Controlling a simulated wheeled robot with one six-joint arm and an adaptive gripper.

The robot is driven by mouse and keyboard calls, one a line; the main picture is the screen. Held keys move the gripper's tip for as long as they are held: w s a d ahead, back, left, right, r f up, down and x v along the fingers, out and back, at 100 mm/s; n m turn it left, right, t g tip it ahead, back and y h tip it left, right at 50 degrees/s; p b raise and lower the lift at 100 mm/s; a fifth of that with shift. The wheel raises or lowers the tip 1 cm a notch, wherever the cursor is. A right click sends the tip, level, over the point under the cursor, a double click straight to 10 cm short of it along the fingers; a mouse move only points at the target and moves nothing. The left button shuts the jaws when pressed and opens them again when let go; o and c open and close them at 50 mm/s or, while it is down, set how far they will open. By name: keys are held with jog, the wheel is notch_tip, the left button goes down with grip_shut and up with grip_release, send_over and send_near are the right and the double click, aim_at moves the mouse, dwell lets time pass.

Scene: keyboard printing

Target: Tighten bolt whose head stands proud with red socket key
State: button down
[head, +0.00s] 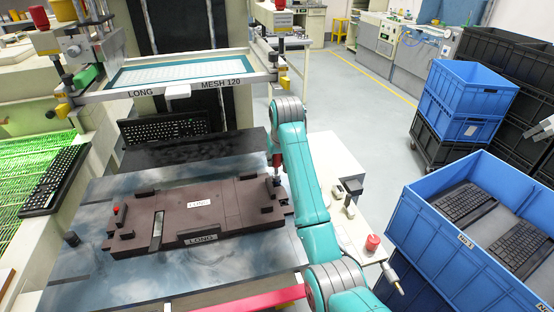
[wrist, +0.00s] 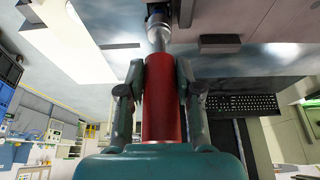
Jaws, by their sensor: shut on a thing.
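My gripper (wrist: 161,80) is shut on the red socket key (wrist: 161,105), its fingers on either side of the red handle. The key's metal shaft points away from the gripper and its end meets a dark round part (wrist: 157,14), which looks like a bolt head; whether the socket is fully seated on it I cannot tell. In the head view the red key (head: 276,159) stands roughly upright over the right end of the brown fixture plate (head: 185,208), marked LONG. The bolt under it is hidden there.
A screen frame (head: 200,88) marked LONG and MESH 120 is raised behind the fixture. A blue crate (head: 470,250) with keyboards stands at right.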

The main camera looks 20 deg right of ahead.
jog(key=shift+f, duration=0.3)
jog(key=shift+f, duration=0.55)
jog(key=c, duration=1.5)
grip_release()
grip_shut()
jog(key=shift+f, duration=0.1)
